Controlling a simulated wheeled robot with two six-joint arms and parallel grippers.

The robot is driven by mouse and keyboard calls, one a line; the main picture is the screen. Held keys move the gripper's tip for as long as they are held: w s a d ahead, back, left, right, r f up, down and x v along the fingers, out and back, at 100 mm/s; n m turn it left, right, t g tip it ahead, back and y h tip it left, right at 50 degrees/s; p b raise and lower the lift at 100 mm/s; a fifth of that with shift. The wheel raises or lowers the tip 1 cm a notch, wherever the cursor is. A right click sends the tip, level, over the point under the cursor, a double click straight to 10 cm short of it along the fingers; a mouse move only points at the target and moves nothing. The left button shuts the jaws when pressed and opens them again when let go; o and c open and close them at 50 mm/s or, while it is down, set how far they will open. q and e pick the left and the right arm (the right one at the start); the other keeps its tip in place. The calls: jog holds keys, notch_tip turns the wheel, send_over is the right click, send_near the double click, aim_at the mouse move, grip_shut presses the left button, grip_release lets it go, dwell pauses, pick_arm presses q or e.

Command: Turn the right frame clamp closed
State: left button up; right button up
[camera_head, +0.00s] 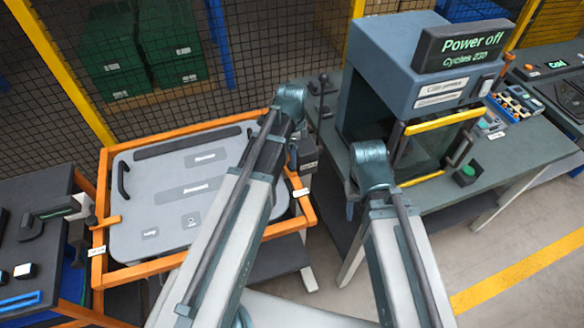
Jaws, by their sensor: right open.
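The door panel (150,185) is light grey and lies in an orange frame (98,270) at the left. The right frame clamp is mostly hidden behind my left arm; a small white label (300,192) shows on the frame's right side.
A machine (400,70) with a "Power off" display (465,45) stands on a bench (515,150) at the right. A mesh fence (265,45) and green crates (110,60) are behind. A dark bench (40,185) is at the left. Floor at the lower right is clear.

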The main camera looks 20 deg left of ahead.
pick_arm(q)
notch_tip(320, 180, down, 4)
jog(key=b, duration=0.2)
jog(key=shift+r+b, duration=0.2)
jog(key=shift+b, duration=0.1)
grip_shut()
dwell(1.1)
